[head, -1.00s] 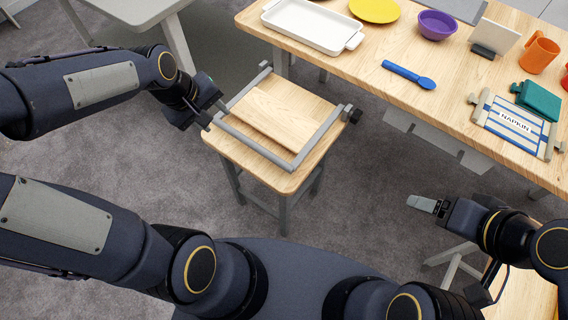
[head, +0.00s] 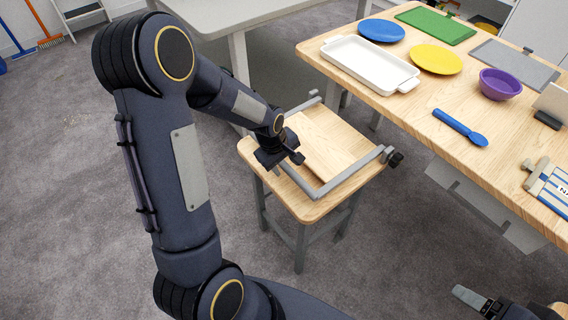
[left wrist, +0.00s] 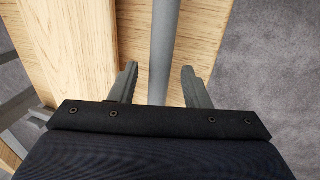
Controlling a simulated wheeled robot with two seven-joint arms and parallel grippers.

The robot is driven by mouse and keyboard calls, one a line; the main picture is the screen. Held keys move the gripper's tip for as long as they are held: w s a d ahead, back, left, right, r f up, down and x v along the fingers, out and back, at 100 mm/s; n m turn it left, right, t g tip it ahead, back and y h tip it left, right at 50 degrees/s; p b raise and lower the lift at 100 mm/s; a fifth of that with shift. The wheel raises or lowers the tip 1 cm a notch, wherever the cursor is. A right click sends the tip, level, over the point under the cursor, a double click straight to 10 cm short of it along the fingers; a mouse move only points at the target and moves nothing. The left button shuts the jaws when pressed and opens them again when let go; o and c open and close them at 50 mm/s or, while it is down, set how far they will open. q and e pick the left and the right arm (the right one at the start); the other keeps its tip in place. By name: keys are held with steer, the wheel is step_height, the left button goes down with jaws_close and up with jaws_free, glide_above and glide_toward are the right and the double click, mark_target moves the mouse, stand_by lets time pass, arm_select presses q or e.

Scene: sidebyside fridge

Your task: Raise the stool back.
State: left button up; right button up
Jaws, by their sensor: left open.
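The stool (head: 312,208) has a light wooden seat and grey legs. Its stool back, a grey bar frame (head: 348,178) with a wooden panel (head: 318,140), lies folded down over the seat. My left gripper (head: 296,160) is at the left part of the frame, covering some of it. In the left wrist view my left gripper (left wrist: 160,85) is open, with a grey bar (left wrist: 164,40) running between its fingers. Whether the fingers touch the bar cannot be told. My right gripper (head: 470,297) shows only partly at the bottom right, away from the stool.
A wooden table (head: 410,115) stands right of the stool, holding a white tray (head: 370,64), plates, a purple bowl (head: 500,84) and a blue spoon (head: 460,127). A grey table (head: 235,20) stands behind. Carpet in front of the stool is clear.

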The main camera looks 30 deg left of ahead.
arm_select(q)
jaws_close()
stand_by(0.3)
